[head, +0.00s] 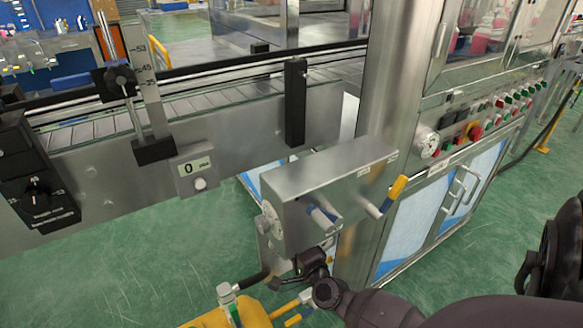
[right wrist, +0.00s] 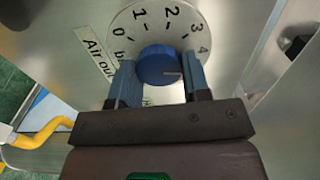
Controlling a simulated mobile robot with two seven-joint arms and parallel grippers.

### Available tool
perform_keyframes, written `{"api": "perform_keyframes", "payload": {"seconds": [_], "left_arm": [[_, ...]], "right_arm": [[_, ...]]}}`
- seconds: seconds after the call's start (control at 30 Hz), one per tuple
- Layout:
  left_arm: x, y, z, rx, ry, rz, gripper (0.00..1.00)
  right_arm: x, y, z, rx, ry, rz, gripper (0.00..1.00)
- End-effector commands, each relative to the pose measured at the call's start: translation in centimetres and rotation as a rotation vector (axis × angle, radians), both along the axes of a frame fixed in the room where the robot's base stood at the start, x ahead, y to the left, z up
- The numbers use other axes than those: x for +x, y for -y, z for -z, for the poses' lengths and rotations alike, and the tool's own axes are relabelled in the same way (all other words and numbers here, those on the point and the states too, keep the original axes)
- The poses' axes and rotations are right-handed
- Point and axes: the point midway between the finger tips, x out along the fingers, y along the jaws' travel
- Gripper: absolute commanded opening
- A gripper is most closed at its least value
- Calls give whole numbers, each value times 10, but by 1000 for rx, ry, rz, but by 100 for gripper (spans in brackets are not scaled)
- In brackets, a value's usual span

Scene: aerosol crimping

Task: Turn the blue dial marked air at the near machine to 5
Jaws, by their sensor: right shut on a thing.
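The blue dial (right wrist: 158,66) sits on a round white scale plate (right wrist: 138,22) with the numbers 0 to 4 visible. A label beginning "Air ou" (right wrist: 95,55) is beside it. My right gripper (right wrist: 158,88) has one finger on each side of the dial and is shut on it. The dial's pale mark points right in the wrist view, just past the 4, towards a part of the scale that the right finger hides. In the head view the scale plate (head: 270,222) shows nearly edge-on at the left end of a grey metal box (head: 325,185). My left gripper is out of view.
A blue-handled lever (head: 323,217) and a yellow-handled lever (head: 392,194) stick out of the box's front. Yellow pipework (head: 250,312) is below it. A conveyor (head: 220,92) runs behind, and a cabinet with buttons (head: 460,135) stands at the right.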

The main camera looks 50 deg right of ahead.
Motion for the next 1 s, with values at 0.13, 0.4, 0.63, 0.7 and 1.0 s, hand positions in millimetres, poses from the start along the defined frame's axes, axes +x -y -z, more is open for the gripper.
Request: {"api": "perform_keyframes", "payload": {"seconds": [0.13,0.4,0.63,0.7,1.0], "left_arm": [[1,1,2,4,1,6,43],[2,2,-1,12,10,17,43],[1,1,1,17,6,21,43],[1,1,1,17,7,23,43],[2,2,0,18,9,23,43]], "right_arm": [[-1,-1,4,122,24,-1,20],[-1,-1,4,287,65,-1,20],[-1,-1,3,362,83,0,20],[-1,-1,3,373,87,0,20],[0,-1,3,386,90,-1,20]]}}
